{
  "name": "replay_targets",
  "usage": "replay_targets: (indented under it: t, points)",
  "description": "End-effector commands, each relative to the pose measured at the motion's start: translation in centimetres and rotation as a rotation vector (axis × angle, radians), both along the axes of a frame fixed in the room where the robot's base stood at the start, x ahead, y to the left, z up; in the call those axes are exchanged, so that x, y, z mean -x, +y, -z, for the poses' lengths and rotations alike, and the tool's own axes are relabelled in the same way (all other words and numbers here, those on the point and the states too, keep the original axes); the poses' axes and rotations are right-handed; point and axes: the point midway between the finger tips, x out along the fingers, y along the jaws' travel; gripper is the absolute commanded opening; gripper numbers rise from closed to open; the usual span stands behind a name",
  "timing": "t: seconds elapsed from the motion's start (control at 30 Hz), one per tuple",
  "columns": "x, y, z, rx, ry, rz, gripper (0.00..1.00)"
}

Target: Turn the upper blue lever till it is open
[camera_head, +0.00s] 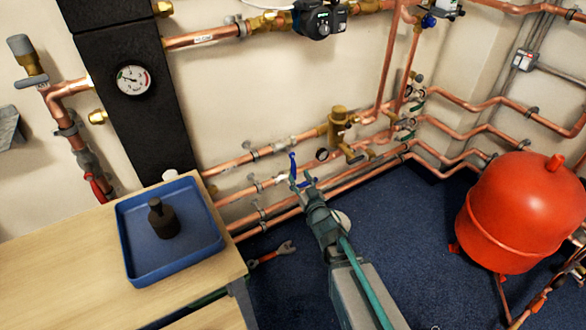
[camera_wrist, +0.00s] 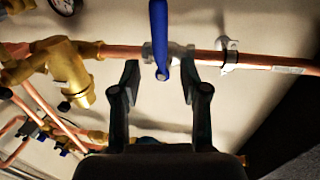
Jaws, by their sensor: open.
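A blue lever (camera_head: 292,162) sits on a valve of a copper pipe low on the wall and points upward in the head view. In the wrist view the blue lever (camera_wrist: 159,38) stands across the pipe (camera_wrist: 262,61), over a grey valve body. My gripper (camera_head: 305,183) is just below and right of the lever in the head view. In the wrist view my gripper (camera_wrist: 160,82) has its two fingers apart, one each side of the lever's lower end. I cannot tell whether either finger touches it. Another blue bit shows by the fingers in the head view.
A brass fitting (camera_head: 338,126) is on the pipes to the right. A red tank (camera_head: 521,212) stands on the blue floor (camera_head: 400,222). A wooden bench (camera_head: 70,292) with a blue tray (camera_head: 134,252) is at left. Red-handled pliers or a wrench (camera_head: 272,254) lie below the pipes.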

Motion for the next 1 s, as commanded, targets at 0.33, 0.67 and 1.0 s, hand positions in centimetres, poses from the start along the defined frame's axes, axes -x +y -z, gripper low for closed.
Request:
replay_targets:
  t: [0.33, 0.67, 1.0]
  points:
    - [-5.1, 2.1, 0.2, 0.002, -0.001, 0.001, 0.45]
    - [-5.9, 2.6, 0.0, 0.001, 0.001, 0.001, 0.45]
    - [-5.9, 2.5, 0.0, 0.001, 0.001, 0.001, 0.11]
